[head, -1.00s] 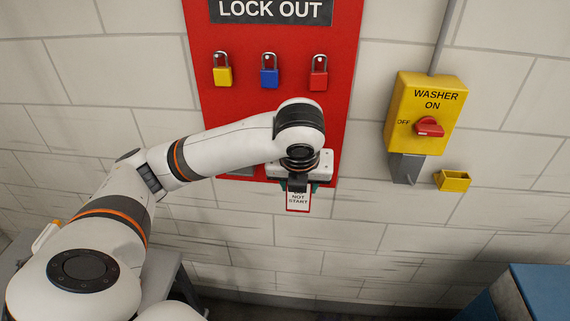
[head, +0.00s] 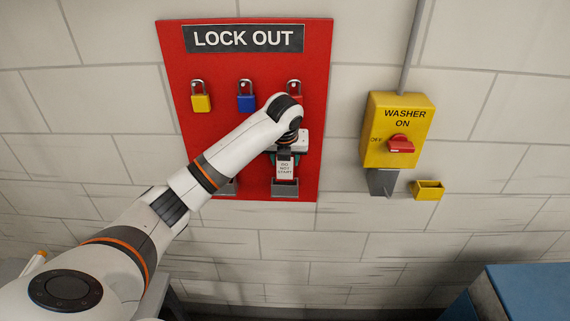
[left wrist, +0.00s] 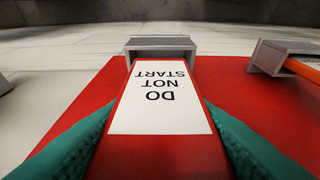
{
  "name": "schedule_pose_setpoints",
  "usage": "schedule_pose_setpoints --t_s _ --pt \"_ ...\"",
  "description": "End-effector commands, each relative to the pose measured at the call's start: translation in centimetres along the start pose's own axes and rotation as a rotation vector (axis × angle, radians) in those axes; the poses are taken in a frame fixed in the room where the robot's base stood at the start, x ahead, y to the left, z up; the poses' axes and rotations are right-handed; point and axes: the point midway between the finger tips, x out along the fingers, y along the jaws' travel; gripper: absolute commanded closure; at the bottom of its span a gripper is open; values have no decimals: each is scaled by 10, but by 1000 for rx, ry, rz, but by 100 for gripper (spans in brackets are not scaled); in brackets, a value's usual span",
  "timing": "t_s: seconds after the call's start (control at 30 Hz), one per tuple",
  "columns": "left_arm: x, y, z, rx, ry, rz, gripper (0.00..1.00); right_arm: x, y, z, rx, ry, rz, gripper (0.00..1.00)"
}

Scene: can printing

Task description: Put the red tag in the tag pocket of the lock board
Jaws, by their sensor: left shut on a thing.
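The red tag (head: 285,167) has a white "DO NOT START" label and hangs label outward in front of the lock board (head: 225,145). My left gripper (head: 285,153) is shut on the tag, with teal fingers on both sides of it in the left wrist view (left wrist: 159,110). A grey tag pocket (head: 285,188) is on the board directly below the tag. In the left wrist view the tag's far end reaches the mouth of this pocket (left wrist: 160,42). I cannot tell whether the end is inside. My right gripper is not in view.
A second grey pocket (left wrist: 268,58) beside it holds an orange-edged thing. Yellow (head: 201,103) and blue (head: 246,102) padlocks hang above; a red one (head: 294,88) is partly hidden by my arm. A yellow washer switch box (head: 398,130) and small yellow holder (head: 428,190) are to the right.

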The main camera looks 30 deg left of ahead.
Motion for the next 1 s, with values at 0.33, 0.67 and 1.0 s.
schedule_pose_setpoints --t_s 0.33,0.67,1.0 --pt "33 0 13 -1 -3 0 75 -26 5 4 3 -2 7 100" --pt "42 0 13 -1 1 1 75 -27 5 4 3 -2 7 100" --pt "45 0 15 -1 0 1 31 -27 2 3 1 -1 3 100"
